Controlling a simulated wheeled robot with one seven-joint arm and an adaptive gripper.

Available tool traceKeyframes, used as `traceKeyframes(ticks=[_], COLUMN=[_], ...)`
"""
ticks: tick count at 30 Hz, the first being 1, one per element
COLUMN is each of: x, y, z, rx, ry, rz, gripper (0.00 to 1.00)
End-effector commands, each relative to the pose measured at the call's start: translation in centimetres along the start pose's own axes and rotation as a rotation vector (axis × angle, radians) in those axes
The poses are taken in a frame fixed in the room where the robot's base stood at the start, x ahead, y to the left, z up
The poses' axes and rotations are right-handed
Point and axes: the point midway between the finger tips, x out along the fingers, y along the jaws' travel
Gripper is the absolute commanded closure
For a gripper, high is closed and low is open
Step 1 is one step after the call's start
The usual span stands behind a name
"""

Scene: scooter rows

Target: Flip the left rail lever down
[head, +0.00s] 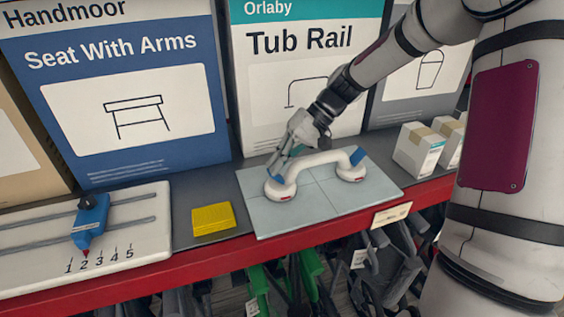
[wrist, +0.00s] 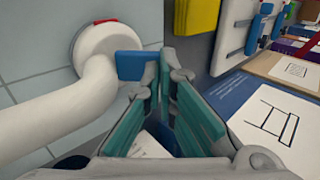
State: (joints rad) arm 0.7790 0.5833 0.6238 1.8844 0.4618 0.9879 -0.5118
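The white tub rail (head: 322,160) stands on a pale tiled board (head: 256,214), with a round cup and a red mark at each end. The right blue lever (head: 358,156) is tilted up. The left blue lever is mostly hidden behind my gripper (head: 280,168) in the head view. In the wrist view the left lever (wrist: 130,65) sticks out from the left cup (wrist: 95,42). Its free end meets or overlaps the outer left side of my gripper (wrist: 166,64). My gripper's teal fingers come together at the tips, with nothing seen between them. Whether they touch the lever is unclear.
A yellow block (head: 213,219) sits left of the board. Farther left is a white slider panel (head: 140,243) with a blue slider (head: 90,220). Small white boxes (head: 418,150) stand at right. Large display boxes (head: 120,85) line the back. A red shelf edge (head: 200,264) runs in front.

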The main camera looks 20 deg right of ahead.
Motion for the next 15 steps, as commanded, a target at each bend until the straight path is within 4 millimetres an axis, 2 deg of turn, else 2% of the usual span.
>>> traceKeyframes(ticks=[8,15], x=[0.8,2.1], y=[-0.8,-1.2], z=[0.0,-0.1], rx=[-0.007,-0.009], ry=[-0.002,-0.002], rz=[0.155,0.374], gripper=[1.0,1.0])
